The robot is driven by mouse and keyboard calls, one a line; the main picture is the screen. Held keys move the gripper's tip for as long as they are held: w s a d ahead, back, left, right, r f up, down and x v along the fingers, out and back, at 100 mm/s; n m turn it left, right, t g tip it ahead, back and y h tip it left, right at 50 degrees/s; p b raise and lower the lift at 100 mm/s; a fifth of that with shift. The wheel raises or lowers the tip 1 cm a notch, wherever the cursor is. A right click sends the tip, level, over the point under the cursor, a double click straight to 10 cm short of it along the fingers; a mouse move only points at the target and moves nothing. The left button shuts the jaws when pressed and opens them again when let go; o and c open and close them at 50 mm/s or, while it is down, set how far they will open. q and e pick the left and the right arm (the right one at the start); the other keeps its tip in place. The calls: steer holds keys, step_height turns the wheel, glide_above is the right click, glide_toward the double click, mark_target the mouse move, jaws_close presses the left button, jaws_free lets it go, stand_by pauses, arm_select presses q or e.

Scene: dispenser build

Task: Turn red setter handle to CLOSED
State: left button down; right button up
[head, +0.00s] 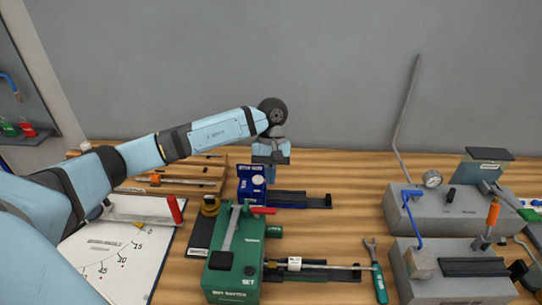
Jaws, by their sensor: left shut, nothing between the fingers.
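A green box marked SET (232,275) stands on the wooden bench at front centre. A grey lever (231,228) runs along its top. A short red handle (263,211) points right from near its far end. Another red handle (174,209), at the end of a grey bar, stands up at the left. I cannot read a CLOSED mark on either. My left gripper (270,176) is shut and empty, pointing down above and beside a blue device (250,184), beyond the green box and apart from both red handles. My right gripper is out of view.
A black rail (300,200) extends right from the blue device. A wrench with a green handle (379,283) lies right of the green box. Grey blocks with a gauge (432,179) and a blue lever (415,215) fill the right. Bare bench (350,220) lies between.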

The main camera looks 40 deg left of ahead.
mark_target(264, 213)
arm_select(q)
steer(key=s+d, duration=0.1)
steer(key=s+f+p, duration=0.1)
steer(key=s+d+f+p, duration=0.1)
steer(key=s, duration=0.1)
steer(key=shift+s+d+f, duration=0.1)
steer(key=shift+d+f, duration=0.1)
steer(key=shift+d, duration=0.1)
